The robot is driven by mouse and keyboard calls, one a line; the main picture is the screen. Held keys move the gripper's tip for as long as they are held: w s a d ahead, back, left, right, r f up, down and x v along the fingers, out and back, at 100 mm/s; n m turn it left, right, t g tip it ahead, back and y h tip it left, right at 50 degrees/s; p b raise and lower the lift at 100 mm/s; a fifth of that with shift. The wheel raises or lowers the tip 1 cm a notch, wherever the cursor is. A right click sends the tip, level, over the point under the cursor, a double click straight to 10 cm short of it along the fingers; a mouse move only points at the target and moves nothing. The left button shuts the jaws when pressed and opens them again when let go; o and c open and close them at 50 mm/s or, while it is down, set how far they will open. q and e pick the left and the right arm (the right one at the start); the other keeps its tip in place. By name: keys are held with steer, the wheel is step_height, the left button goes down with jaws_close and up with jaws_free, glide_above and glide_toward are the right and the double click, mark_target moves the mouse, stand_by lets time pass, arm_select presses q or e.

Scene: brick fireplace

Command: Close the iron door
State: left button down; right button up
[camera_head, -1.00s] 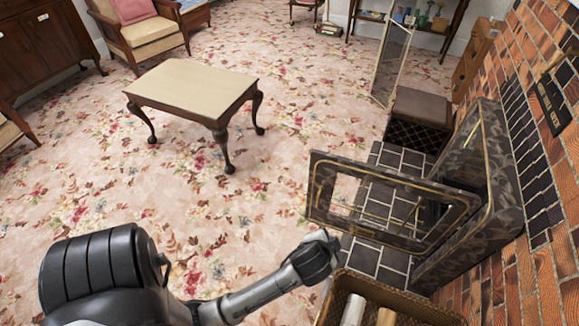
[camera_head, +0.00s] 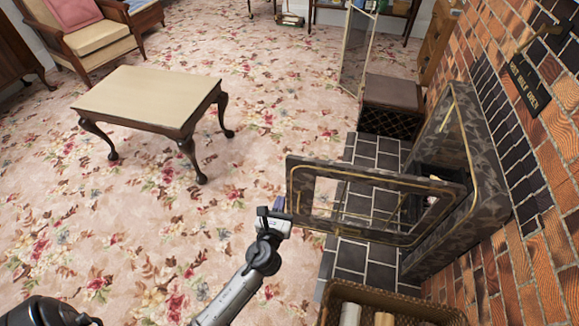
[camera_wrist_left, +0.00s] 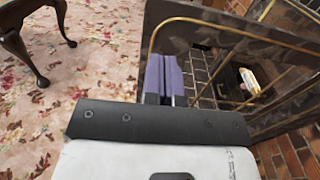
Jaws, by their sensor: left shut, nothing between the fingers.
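The iron door (camera_head: 375,175) is a dark patterned frame with gold trim and a see-through middle. It stands swung open, sticking out to the left from the fireplace surround (camera_head: 462,190) over the dark hearth tiles. My left gripper (camera_head: 278,206) is at the door's free left end, on its near side. In the left wrist view the purple-grey fingers (camera_wrist_left: 165,76) are together and empty, close to the door's frame (camera_wrist_left: 215,35). I cannot tell whether they touch it. My right gripper does not show.
A wicker basket (camera_head: 335,292) with rolled or log-like items stands at the bottom, near the hearth. A dark box seat (camera_head: 392,95) is beyond the hearth. A wooden table (camera_head: 150,95) stands left on the floral carpet, with clear carpet between.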

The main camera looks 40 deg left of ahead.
mark_target(292, 161)
arm_select(q)
steer(key=b+x, duration=0.4)
steer(key=x, duration=0.8)
steer(key=shift+f, duration=0.15)
steer(key=shift+b+x, duration=0.6)
steer(key=shift+x, duration=0.35)
